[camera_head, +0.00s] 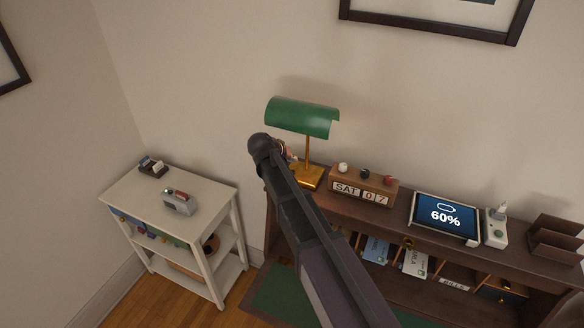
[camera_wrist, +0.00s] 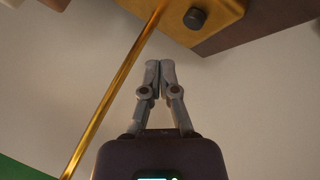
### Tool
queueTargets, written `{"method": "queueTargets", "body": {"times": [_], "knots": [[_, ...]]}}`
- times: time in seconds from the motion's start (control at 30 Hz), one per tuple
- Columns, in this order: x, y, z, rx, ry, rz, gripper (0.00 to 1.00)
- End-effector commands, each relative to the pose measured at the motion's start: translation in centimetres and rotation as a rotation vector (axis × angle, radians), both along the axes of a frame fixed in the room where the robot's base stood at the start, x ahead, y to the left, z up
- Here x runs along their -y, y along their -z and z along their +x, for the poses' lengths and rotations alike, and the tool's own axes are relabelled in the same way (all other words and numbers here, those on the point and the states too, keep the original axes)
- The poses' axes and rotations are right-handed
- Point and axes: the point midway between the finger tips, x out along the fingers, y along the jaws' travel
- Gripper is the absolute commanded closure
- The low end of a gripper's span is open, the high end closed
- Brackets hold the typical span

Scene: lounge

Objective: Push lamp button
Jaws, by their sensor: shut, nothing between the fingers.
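The desk lamp has a green shade (camera_head: 303,117), a brass stem (camera_head: 308,150) and a brass base (camera_head: 311,179) on the dark wooden desk. In the wrist view, the base (camera_wrist: 225,15) is at the top, with the dark round lamp button (camera_wrist: 195,18) on it. The brass stem (camera_wrist: 118,85) slants at left, and a bit of green shade (camera_wrist: 20,168) shows at lower left. My gripper (camera_wrist: 160,65) is shut and empty, its tips apart from the button in the picture.
A wooden calendar block (camera_head: 361,187), a tablet (camera_head: 446,217) reading 60% and a white charger (camera_head: 497,232) stand along the desk (camera_head: 405,208) right of the lamp. A white shelf cart (camera_head: 130,195) stands at left. The wall is close behind the lamp.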

Motion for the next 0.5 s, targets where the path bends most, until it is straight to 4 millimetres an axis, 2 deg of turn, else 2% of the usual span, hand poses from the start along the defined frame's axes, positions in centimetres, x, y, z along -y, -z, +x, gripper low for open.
{"method": "queueTargets", "body": {"times": [0.03, 0.23, 0.5], "knots": [[-0.1, -0.7, 0.0, 0.0, -0.001, -0.001, 1.0], [-0.1, -2.1, 0.0, 0.0, -0.002, 0.0, 1.0], [-0.1, -2.7, 0.0, 0.0, -0.002, 0.0, 1.0]]}}
